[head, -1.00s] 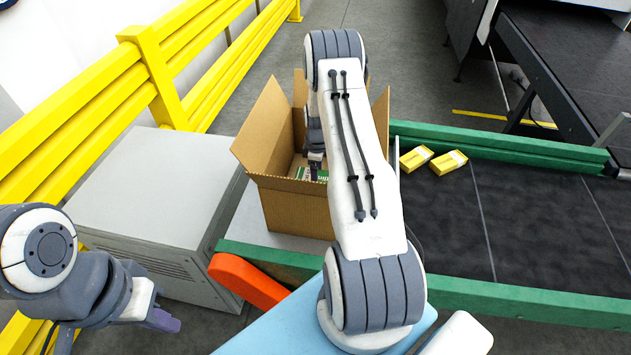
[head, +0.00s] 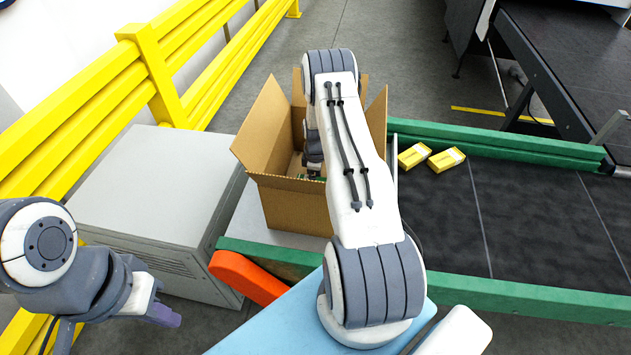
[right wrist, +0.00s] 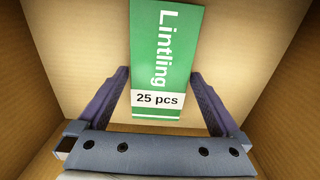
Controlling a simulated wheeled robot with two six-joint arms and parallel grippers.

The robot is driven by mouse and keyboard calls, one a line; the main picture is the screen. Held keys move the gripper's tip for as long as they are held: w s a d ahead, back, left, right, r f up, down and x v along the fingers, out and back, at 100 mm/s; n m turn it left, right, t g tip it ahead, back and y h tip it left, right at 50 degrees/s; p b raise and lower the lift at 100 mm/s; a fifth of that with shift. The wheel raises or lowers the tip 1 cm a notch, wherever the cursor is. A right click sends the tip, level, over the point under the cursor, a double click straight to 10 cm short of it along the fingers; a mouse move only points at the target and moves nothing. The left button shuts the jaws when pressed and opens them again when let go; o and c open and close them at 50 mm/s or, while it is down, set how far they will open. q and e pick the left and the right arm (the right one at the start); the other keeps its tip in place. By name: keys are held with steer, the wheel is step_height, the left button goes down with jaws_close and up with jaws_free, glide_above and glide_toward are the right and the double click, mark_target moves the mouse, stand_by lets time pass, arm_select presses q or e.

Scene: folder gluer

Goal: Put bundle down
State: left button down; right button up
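The green bundle (right wrist: 165,62), labelled "Lintling 25 pcs", sits between the two fingers of my right gripper (right wrist: 160,74) in the right wrist view. In the head view my right arm hides much of the box inside, and only a sliver of green shows. I cannot tell whether the bundle touches the box floor. My left gripper (head: 165,314) is at the lower left, away from the box; its opening is unclear.
Two yellow cartons (head: 428,157) lie on the dark conveyor (head: 540,215) right of the box, between green rails (head: 520,300). A grey cabinet (head: 160,190) and yellow guard rails (head: 75,125) stand to the left. An orange bar (head: 245,277) is in front of the box.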

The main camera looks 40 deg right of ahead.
steer(key=shift+r, duration=0.15)
step_height(320, 180, up, 12)
steer(key=b, duration=0.4)
steer(key=shift+b, duration=0.3)
